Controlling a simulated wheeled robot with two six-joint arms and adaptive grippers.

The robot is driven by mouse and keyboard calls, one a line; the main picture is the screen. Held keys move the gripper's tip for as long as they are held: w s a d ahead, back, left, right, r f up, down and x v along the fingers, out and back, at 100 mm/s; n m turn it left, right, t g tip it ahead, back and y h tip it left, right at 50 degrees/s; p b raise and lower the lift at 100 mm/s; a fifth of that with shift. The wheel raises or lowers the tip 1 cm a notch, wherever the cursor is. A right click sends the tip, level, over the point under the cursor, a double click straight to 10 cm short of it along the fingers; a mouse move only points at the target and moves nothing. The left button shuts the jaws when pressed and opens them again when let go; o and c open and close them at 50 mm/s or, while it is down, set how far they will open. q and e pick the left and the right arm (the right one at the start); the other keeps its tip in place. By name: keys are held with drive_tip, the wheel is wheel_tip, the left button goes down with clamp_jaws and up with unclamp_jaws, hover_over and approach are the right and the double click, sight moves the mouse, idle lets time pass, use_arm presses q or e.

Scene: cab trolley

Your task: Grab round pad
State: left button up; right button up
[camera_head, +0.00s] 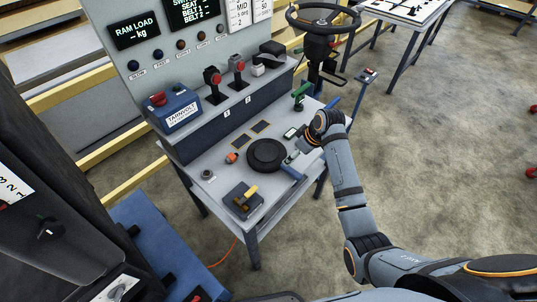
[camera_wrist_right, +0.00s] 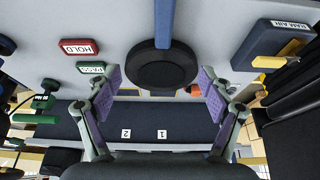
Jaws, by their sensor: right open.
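The round pad (camera_head: 266,154) is a thick black disc lying on the grey trolley top (camera_head: 222,186). A blue bar (camera_head: 292,171) runs out from its edge. In the right wrist view the pad (camera_wrist_right: 163,70) is at upper centre, with the blue bar (camera_wrist_right: 164,22) running up from it. My right gripper (camera_head: 293,155) is just right of the pad in the head view, partly hidden by its own wrist. In the wrist view its open, empty purple-padded fingers (camera_wrist_right: 160,88) stand apart to either side of the pad; I see no contact. My left gripper is not in view.
A dark box with a yellow lever (camera_head: 244,199) and an orange knob (camera_head: 232,157) are near the pad. Red HOLD (camera_wrist_right: 80,47) and green PASS (camera_wrist_right: 90,68) labels lie beside it. A raised ledge with red-topped levers (camera_head: 213,83) and a blue box (camera_head: 174,107) stands behind.

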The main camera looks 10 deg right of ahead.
sight(284, 166)
drive_tip(key=x, duration=0.3)
drive_tip(key=p+x, duration=0.1)
drive_tip(key=x, duration=0.6)
drive_tip(key=shift+s+a+f, duration=0.15)
drive_tip(key=shift+s+f, duration=0.05)
drive_tip(key=shift+f, duration=0.2)
drive_tip(key=shift+s+r, duration=0.1)
drive_tip(key=shift+s, duration=0.05)
drive_tip(key=c, duration=1.6)
clamp_jaws()
